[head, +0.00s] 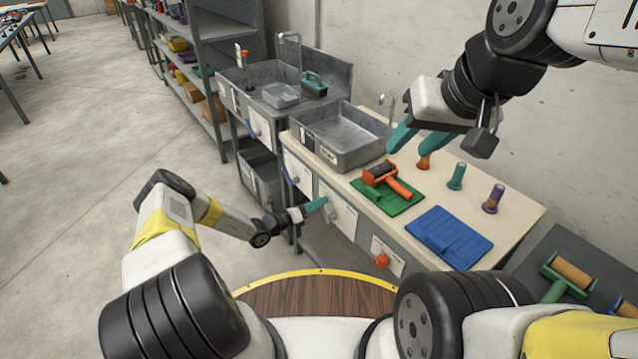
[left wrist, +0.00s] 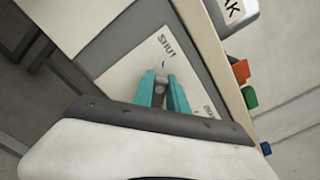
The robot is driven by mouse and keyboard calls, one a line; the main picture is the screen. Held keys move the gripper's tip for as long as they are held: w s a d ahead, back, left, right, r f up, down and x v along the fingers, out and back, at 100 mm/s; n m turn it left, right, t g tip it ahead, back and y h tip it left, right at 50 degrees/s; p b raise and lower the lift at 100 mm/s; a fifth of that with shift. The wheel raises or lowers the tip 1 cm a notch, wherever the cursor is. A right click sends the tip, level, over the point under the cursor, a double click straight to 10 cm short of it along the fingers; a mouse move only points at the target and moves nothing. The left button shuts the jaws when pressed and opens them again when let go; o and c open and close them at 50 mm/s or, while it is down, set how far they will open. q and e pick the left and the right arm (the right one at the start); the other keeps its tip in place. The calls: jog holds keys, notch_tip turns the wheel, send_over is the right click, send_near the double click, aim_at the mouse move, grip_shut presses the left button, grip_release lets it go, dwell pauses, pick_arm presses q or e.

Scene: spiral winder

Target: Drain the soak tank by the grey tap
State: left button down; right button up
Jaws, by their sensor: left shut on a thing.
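The soak tank (head: 343,130) is a grey metal basin set in the bench, with a label on its front. In the left wrist view, the end of a label reading "AK" shows at the top. The grey tap (left wrist: 160,83) sits on a white plate (left wrist: 135,70) on the bench front. The plate reads "SHUT" above the tap, and another word is partly hidden on the right. My left gripper (head: 318,204) has its teal fingers shut on the grey tap, as the left wrist view (left wrist: 164,92) shows. My right gripper (head: 420,138) is open and empty above the bench.
An orange-handled roller (head: 398,186) lies on a green mat right of the tank. A blue mat (head: 450,236) lies nearer. Orange, teal and purple pegs stand behind. An orange knob (head: 382,261) is on the bench front. Another sink (head: 268,80) stands beyond. Floor at left is clear.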

pick_arm(q)
jog(key=shift+a, duration=0.1)
dwell(0.3)
jog(key=c, duration=1.3)
grip_release()
jog(key=shift+a, duration=0.1)
jog(key=v, duration=0.7)
jog(key=shift+s+a, duration=0.2)
